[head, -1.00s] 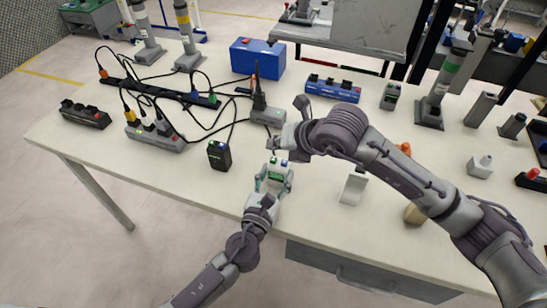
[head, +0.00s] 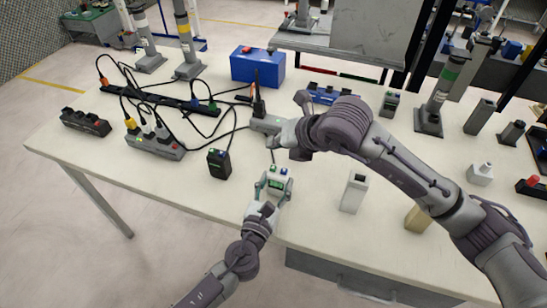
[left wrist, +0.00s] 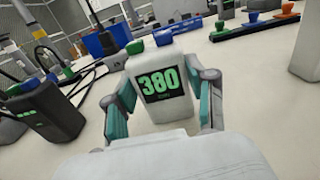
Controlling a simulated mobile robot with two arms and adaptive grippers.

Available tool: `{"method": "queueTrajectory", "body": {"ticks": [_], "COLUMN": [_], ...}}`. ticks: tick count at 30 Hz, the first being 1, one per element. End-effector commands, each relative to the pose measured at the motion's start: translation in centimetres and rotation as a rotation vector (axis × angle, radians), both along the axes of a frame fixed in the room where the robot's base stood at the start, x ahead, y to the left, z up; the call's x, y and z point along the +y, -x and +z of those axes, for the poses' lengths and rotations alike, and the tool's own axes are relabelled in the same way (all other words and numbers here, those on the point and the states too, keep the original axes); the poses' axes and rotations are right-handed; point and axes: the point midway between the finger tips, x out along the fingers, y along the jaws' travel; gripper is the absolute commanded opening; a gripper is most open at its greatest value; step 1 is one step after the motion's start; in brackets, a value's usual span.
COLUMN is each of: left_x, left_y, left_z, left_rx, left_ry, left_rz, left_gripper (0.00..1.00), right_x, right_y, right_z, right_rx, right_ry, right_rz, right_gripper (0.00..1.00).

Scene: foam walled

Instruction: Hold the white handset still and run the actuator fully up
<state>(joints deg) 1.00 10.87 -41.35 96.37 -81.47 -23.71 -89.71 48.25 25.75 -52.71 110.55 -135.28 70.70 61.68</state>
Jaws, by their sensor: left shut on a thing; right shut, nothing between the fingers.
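The white handset (head: 279,184) is near the front edge of the table. My left gripper (head: 272,188) is shut on it, with one finger on each side. In the left wrist view the handset (left wrist: 164,98) is upright, its display reads 380 in green, and a green and a blue button are on top. My right gripper (head: 276,146) is shut and empty, just behind and above the handset, apart from its buttons. A dark cable runs back from the handset toward a grey unit (head: 265,124) with an upright dark rod. I cannot tell which thing is the actuator.
A black handset (head: 219,163) stands to the left. Power strips (head: 155,146) and loose cables lie behind it. A blue box (head: 257,66) is at the back. A white block (head: 353,193) and a grey column (head: 430,110) are to the right, near my right arm.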

Motion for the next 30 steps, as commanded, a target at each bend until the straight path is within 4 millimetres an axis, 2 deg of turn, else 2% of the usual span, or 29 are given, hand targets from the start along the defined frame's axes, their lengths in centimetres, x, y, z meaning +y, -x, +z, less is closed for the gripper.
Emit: {"method": "queueTrajectory", "body": {"ticks": [1,2,6,15,19,23,30], "left_x": [0.0,0.0,0.0,0.0,0.2,0.9,2.5], "left_y": [0.0,0.0,0.0,0.0,0.7,2.7,7.6], "left_z": [0.0,0.0,0.0,0.0,-0.1,-0.2,-0.2], "left_rx": [0.000,0.000,0.000,0.000,0.001,0.003,0.004], "left_ry": [0.000,0.000,0.000,0.000,0.000,-0.002,-0.002], "left_rz": [0.000,0.000,0.000,0.000,0.000,-0.001,-0.001], "left_gripper": [0.16,0.60,0.84,0.85,0.85,0.85,0.85], "right_x": [0.0,0.0,0.0,0.0,0.0,0.0,0.0], "right_y": [0.0,0.0,0.0,0.0,0.0,0.0,0.0], "right_z": [0.0,0.0,0.0,0.0,0.0,0.0,0.0], "right_rx": [0.000,0.000,0.000,0.000,0.000,0.000,0.000], "right_ry": [0.000,0.000,0.000,0.000,0.000,0.000,0.000], "right_rz": [0.000,0.000,0.000,0.000,0.000,0.000,0.000], "right_gripper": [0.00,0.00,0.00,0.00,0.00,0.00,0.00]}}
